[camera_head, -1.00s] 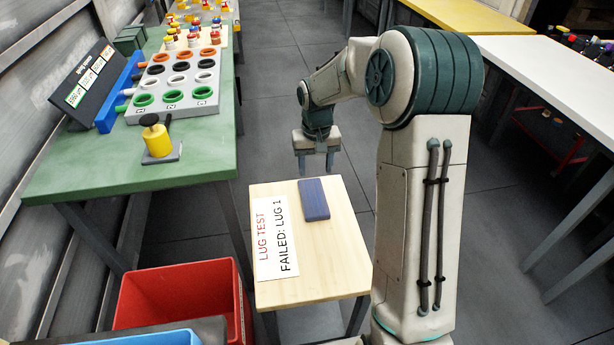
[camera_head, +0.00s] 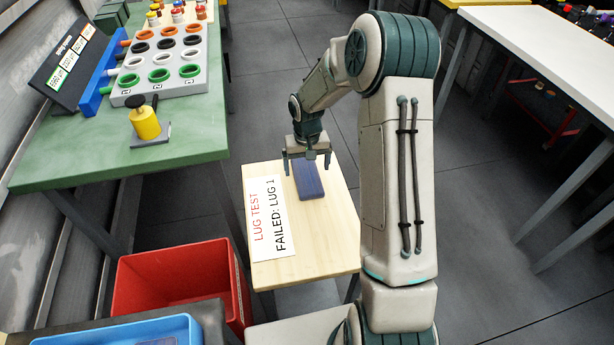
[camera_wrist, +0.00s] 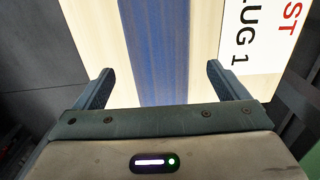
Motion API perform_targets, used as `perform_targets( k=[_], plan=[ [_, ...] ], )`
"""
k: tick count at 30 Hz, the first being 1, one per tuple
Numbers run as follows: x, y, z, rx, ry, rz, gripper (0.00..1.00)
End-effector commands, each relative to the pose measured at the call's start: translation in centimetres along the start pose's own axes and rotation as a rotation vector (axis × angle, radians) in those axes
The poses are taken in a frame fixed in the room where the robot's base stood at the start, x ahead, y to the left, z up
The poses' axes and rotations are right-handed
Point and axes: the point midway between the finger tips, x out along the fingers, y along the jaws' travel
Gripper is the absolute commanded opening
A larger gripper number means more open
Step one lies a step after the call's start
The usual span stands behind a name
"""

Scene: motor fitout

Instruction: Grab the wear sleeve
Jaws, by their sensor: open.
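No part in view is plainly marked as the wear sleeve. Coloured rings, in orange, black, white and green rows, sit in a grey rack (camera_head: 197,98) on the green bench. A yellow cylinder with a black top (camera_head: 145,122) stands on a small grey base in front of the rack. My gripper (camera_head: 307,168) is open and empty, pointing down above the pale wooden table. A flat dark-blue block (camera_head: 309,185) lies on that table below it. In the wrist view, the blue block (camera_wrist: 158,50) runs between my open fingers (camera_wrist: 158,70).
The wooden table (camera_head: 328,228) carries a white "LUG TEST FAILED: LUG 1" card (camera_head: 270,215). A red bin (camera_head: 175,275) and a blue tray (camera_head: 125,335) are at lower left. The green bench (camera_head: 90,160) is left; a white-topped table (camera_head: 550,50) stands right.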

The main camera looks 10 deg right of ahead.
Motion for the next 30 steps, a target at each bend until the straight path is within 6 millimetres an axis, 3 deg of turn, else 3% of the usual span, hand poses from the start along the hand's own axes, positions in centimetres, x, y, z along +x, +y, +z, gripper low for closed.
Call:
perform_targets(
  k=[6,14,15,20,30],
  plan=[
    [2.7,0.1,-0.2,0.0,-0.001,0.0,0.94],
    [3.1,0.1,-0.2,0.0,0.0,0.0,0.94],
    [3.1,0.1,-0.2,0.0,0.0,0.0,0.91],
    [3.1,0.0,-0.2,0.0,0.0,0.0,0.46],
    [2.9,0.1,-0.2,0.0,0.001,0.0,0.43]
  ],
)
